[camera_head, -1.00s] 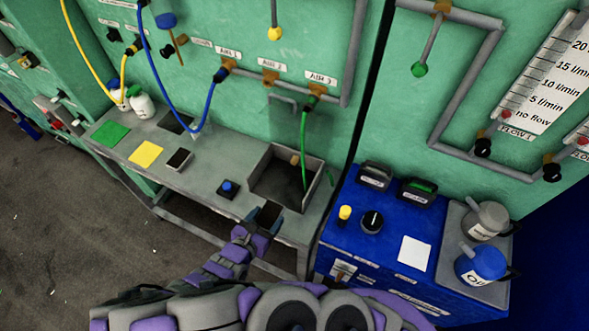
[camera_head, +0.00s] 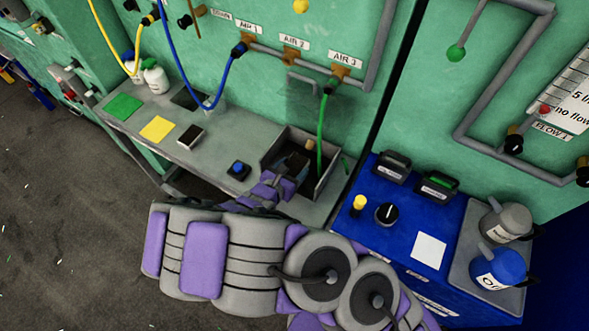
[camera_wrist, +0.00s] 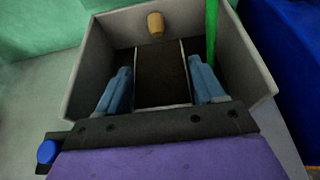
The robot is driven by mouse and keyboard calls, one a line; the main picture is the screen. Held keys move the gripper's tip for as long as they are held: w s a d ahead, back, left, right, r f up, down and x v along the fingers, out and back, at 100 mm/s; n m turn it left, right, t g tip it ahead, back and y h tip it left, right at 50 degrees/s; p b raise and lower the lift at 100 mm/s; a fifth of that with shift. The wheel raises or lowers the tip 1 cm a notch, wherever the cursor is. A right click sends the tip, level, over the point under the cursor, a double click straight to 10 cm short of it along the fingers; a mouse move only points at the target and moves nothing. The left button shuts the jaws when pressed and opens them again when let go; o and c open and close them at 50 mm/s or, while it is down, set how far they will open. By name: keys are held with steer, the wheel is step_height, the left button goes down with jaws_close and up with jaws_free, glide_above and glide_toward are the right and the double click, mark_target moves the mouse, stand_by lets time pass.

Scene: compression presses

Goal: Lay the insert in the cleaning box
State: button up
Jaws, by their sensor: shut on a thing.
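The cleaning box (camera_head: 325,181) is an open grey box at the right end of the grey bench; it fills much of the wrist view (camera_wrist: 88,62). My gripper (camera_wrist: 162,82) has its two blue fingers shut on the insert (camera_wrist: 160,72), a dark flat block with pale side edges. In the wrist view, the fingers and the insert are within the box's walls. In the head view, my gripper (camera_head: 287,168) reaches over the front of the box, and the insert is hard to make out. Whether the insert touches the box floor cannot be told.
A green hose (camera_head: 321,125) hangs into the box, close to the right finger. A tan cylinder (camera_wrist: 155,24) shows at the box's back wall.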

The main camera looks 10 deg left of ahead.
mark_target(296, 163)
steer(key=shift+w+d+f, duration=0.1)
steer(key=shift+w+d, duration=0.1)
steer(key=shift+w, duration=0.7)
steer(key=shift+w+d, duration=0.15)
steer(key=shift+w, duration=0.2)
steer(key=shift+w+d+f+b, duration=0.1)
steer(key=shift+w+f+b, duration=0.05)
steer(key=shift+w+b, duration=0.15)
step_height(296, 163, down, 3)
steer(key=shift+s+f+b, duration=0.1)
steer(key=shift+f+b, duration=0.1)
steer(key=shift+b, duration=0.35)
steer(key=shift+r, duration=0.1)
steer(key=o, duration=1.3)
steer(key=shift+o, duration=0.2)
steer(key=shift+s+r, duration=0.1)
steer(key=p+v, duration=0.3)
steer(key=v, duration=0.9)
